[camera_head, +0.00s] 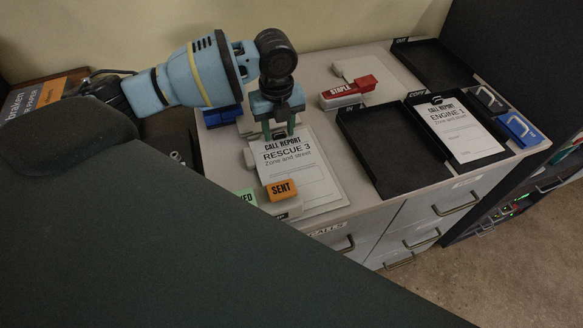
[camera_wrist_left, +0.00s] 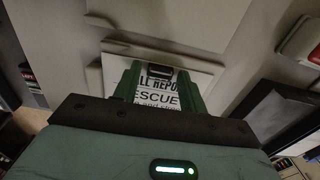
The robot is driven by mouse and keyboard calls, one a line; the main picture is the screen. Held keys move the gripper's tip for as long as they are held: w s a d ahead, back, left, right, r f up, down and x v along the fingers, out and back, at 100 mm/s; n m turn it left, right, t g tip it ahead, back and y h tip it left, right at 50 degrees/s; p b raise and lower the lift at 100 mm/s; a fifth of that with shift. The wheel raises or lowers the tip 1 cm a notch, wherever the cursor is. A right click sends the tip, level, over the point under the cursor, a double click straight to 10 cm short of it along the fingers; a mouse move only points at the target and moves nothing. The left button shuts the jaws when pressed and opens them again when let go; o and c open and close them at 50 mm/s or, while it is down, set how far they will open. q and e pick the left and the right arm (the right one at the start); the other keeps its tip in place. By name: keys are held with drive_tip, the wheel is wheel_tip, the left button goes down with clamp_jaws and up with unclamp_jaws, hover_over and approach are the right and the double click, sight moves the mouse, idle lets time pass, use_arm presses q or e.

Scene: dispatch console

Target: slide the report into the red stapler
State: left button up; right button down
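The call report marked RESCUE 3 (camera_head: 293,172) lies on a pale board on the desk top, with a black clip (camera_wrist_left: 160,71) at its upper edge in the left wrist view. My left gripper (camera_head: 280,130) is over that upper edge, pointing down. Its green fingers stand apart, one on each side of the clip (camera_wrist_left: 160,92), with visible gaps, so it looks open. Whether the fingertips touch the paper is unclear. The red stapler (camera_head: 347,92), labelled STAPLE, sits behind and right of the report. My right gripper is in neither view.
A black empty tray (camera_head: 388,150) stands right of the report. Beside it, another tray holds the ENGINE 1 report (camera_head: 464,130). An empty tray (camera_head: 432,62) is at the back. Blue objects (camera_head: 520,129) lie at the right. An orange SENT block (camera_head: 282,190) stands at the report's lower edge.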

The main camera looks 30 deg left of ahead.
sight(309, 131)
use_arm(q)
drive_tip(key=c, duration=0.7)
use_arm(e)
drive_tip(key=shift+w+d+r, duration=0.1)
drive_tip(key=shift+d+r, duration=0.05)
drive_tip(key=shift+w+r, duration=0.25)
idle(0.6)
use_arm(q)
drive_tip(key=shift+w+d, duration=0.1)
drive_tip(key=shift+w+d, duration=0.6)
drive_tip(key=shift+w, duration=0.1)
drive_tip(key=shift+w+d, duration=1.15)
drive_tip(key=shift+w, duration=0.2)
drive_tip(key=shift+w+d+b, duration=0.4)
drive_tip(key=shift+w+d, duration=0.25)
drive_tip(key=shift+w, duration=0.1)
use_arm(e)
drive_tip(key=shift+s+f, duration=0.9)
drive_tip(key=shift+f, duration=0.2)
use_arm(q)
drive_tip(key=shift+r, duration=0.15)
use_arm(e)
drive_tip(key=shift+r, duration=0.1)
